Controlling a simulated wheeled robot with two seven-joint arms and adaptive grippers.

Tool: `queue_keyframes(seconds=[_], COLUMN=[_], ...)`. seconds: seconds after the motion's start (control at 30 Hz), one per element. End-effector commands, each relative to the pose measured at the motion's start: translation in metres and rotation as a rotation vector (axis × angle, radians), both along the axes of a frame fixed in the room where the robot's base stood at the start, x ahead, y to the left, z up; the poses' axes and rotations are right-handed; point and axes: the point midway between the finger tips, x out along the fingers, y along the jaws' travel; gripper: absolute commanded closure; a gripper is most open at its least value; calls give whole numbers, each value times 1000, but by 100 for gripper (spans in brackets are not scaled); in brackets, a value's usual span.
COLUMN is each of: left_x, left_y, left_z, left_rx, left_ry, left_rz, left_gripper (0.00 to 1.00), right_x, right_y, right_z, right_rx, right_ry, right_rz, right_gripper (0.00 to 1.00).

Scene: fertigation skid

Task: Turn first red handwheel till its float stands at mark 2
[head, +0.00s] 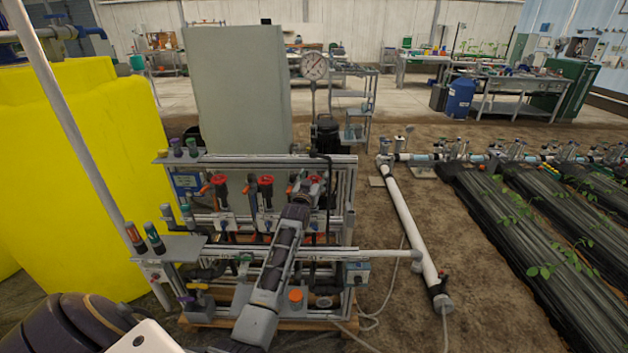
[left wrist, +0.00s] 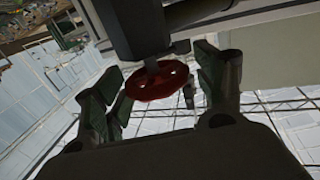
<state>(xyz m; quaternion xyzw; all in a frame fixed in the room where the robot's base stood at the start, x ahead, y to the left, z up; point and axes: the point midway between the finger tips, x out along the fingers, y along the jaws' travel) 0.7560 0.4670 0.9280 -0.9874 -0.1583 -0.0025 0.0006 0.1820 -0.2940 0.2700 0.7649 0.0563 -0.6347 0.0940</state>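Several small red handwheels sit in a row on the skid, one at the left (head: 217,180), one in the middle (head: 266,180) and one at the right (head: 316,179). My left gripper (head: 304,188) is at the right-hand wheel and partly covers it. In the left wrist view a red handwheel (left wrist: 155,84) on its stem lies between the spread fingers of my left gripper (left wrist: 160,90). The fingers are open around it; the left one is close to the rim, and contact cannot be told. The float and its marks are too small to read. My right gripper is out of view.
A yellow tank (head: 60,190) stands left. A white pipe (head: 410,230) lies on the soil to the right.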

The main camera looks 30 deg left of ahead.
Motion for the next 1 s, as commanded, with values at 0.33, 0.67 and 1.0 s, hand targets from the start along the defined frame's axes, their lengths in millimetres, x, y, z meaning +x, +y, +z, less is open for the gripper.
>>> queue_keyframes(seconds=[0.33,0.67,1.0], left_x=[0,-12,-40], left_y=[-1,-5,-15], left_z=[-3,-4,-4], left_rx=[-1,-2,-2], left_ry=[4,6,6], left_rz=[-1,-2,-2], left_gripper=[25,25,25], right_x=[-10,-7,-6], right_y=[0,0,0], right_z=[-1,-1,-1], right_rx=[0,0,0], right_ry=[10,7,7], right_rz=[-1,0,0], right_gripper=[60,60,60])
